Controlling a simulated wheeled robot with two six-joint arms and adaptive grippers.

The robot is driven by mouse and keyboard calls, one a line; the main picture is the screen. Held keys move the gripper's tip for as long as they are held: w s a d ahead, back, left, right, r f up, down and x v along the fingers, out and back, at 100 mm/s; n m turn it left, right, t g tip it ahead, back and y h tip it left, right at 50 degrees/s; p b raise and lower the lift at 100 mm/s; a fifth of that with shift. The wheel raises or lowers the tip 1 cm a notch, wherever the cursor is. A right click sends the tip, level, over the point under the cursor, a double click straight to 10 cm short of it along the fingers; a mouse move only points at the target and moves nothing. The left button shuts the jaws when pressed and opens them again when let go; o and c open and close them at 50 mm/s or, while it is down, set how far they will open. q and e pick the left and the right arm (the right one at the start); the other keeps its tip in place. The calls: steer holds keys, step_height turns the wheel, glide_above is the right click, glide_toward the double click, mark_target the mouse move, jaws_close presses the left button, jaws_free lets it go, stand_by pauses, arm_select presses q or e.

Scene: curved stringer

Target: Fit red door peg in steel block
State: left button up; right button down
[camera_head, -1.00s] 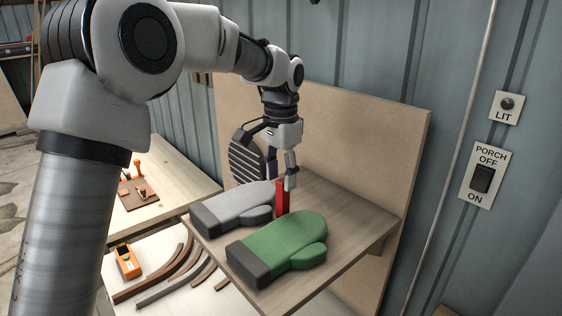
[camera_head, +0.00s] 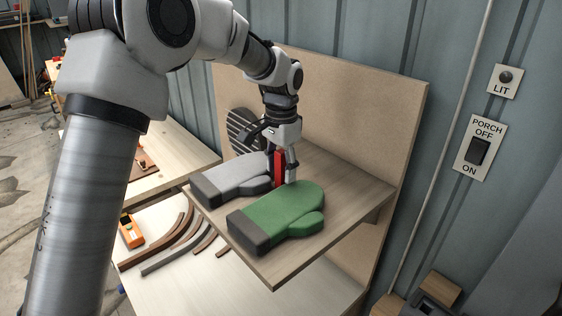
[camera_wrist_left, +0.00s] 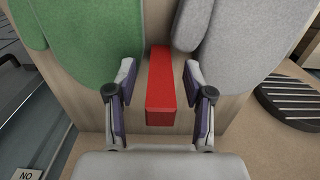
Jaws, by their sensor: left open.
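The red door peg (camera_head: 279,168) stands upright on the wooden shelf between a grey mitten and a green mitten. My left gripper (camera_head: 281,172) points down over it. In the left wrist view the red peg (camera_wrist_left: 166,88) lies between the two fingers of the open left gripper (camera_wrist_left: 158,95), with a gap on each side. The fingers do not touch it. I see no steel block that I can make out. My right gripper is not in view.
The green mitten (camera_head: 280,218) and the grey mitten (camera_head: 232,178) lie close on either side of the peg. A backboard (camera_head: 345,110) rises behind the shelf (camera_head: 345,205). A striped round black object (camera_head: 241,128) is at the back left. Curved strips (camera_head: 168,247) lie on the lower bench.

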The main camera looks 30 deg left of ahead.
arm_select(q)
steer(key=shift+w+f, duration=0.1)
steer(key=shift+f, duration=0.2)
steer(key=shift+r, duration=0.1)
jaws_close()
